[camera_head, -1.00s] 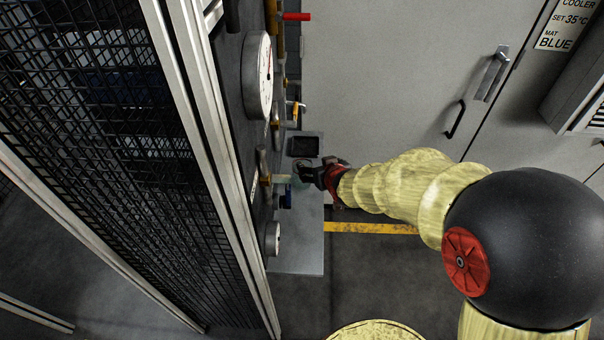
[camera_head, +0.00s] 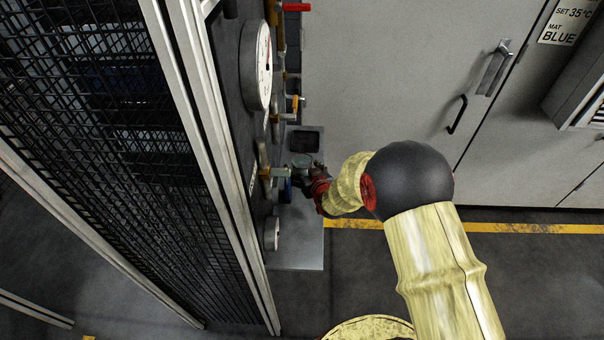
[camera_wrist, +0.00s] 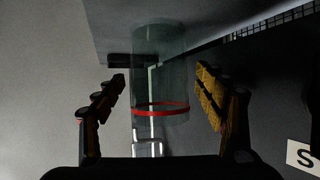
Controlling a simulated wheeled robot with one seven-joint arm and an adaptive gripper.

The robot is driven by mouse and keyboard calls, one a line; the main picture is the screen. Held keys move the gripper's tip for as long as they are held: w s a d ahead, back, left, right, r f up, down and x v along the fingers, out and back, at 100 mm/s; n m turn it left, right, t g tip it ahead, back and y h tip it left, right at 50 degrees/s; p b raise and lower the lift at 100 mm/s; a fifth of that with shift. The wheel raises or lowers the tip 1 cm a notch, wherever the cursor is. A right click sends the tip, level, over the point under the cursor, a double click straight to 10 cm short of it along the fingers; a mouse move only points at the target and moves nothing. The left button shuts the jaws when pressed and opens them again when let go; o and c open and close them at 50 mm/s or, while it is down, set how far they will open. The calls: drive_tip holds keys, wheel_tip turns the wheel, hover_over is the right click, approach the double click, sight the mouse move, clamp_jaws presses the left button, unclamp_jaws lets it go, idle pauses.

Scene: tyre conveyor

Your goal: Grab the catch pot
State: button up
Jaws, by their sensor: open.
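The catch pot (camera_wrist: 160,75) is a clear, greenish cylinder with a red ring near its lower end in the wrist view. It stands between the two spread fingers of my gripper (camera_wrist: 160,100), with a gap showing on each side. In the head view the pot (camera_head: 302,160) is a small pale round shape on the shelf below the pipework. My gripper (camera_head: 305,182) is right beside it, open, reaching in from the right. The pot's lower part is hidden by the gripper in the head view.
A panel with a large gauge (camera_head: 258,65) and a mesh fence (camera_head: 90,150) stand to the left. Grey cabinets (camera_head: 385,90) stand behind. Open floor lies at the lower right.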

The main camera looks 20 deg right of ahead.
drive_tip(key=shift+w+f, duration=0.2)
drive_tip(key=shift+w, duration=0.3)
drive_tip(key=shift+c, duration=0.4)
drive_tip(key=c, duration=1.1)
drive_tip(key=shift+c, duration=0.6)
